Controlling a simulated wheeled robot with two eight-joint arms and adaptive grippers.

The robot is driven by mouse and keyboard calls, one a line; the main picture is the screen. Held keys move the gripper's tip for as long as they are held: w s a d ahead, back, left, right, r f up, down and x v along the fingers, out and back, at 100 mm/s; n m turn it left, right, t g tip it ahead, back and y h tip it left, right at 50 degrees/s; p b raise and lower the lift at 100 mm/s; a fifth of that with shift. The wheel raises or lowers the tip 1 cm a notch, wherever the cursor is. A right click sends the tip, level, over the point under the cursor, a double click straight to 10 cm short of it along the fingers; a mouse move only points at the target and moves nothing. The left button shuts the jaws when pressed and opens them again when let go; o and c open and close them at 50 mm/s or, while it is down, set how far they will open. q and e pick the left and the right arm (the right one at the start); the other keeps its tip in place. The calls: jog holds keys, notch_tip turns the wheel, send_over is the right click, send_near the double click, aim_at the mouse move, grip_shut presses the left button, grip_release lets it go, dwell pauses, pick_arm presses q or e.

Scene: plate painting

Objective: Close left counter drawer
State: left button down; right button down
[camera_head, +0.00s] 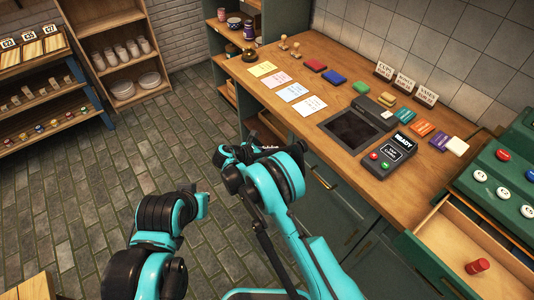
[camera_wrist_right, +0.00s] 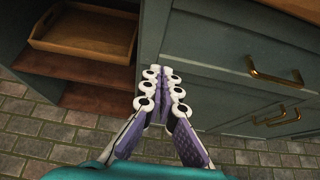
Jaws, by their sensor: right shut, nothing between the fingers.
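The left counter drawer is a grey-green front (camera_wrist_right: 232,45) with a brass handle (camera_wrist_right: 275,78) under the wooden counter top, on the right of the right wrist view. It looks flush or nearly flush with the cabinet; a small gap cannot be ruled out. In the head view my right arm hides much of this front, and a brass handle (camera_head: 322,180) shows beside the arm. My right gripper (camera_wrist_right: 163,72) is shut and empty, its fingertips pointing at the cabinet by the drawer's left edge. Contact cannot be told. My left arm shows at lower left in the head view, but its gripper does not.
An open shelf with a wooden tray (camera_wrist_right: 85,45) lies left of the drawer. Another drawer (camera_head: 462,250) stands open at the right, holding a red cylinder (camera_head: 477,266). Cards, blocks and a button box (camera_head: 389,152) lie on the counter (camera_head: 335,80). The brick floor (camera_head: 110,160) is clear.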

aim_at(293, 143)
jog(key=x, duration=0.2)
jog(key=b+x, duration=0.1)
jog(key=x, duration=0.1)
jog(key=r+x, duration=0.1)
jog(key=shift+w+d+f+b, duration=0.15)
jog(key=shift+w+d+b, duration=0.2)
jog(key=shift+d, duration=0.2)
jog(key=shift+w+d, duration=0.35)
jog(key=shift+d, duration=0.1)
jog(key=shift+w+d+b, duration=0.4)
jog(key=shift+w+d, duration=0.3)
jog(key=shift+d, duration=0.2)
jog(key=shift+r, duration=0.2)
jog(key=shift+s+a, duration=0.1)
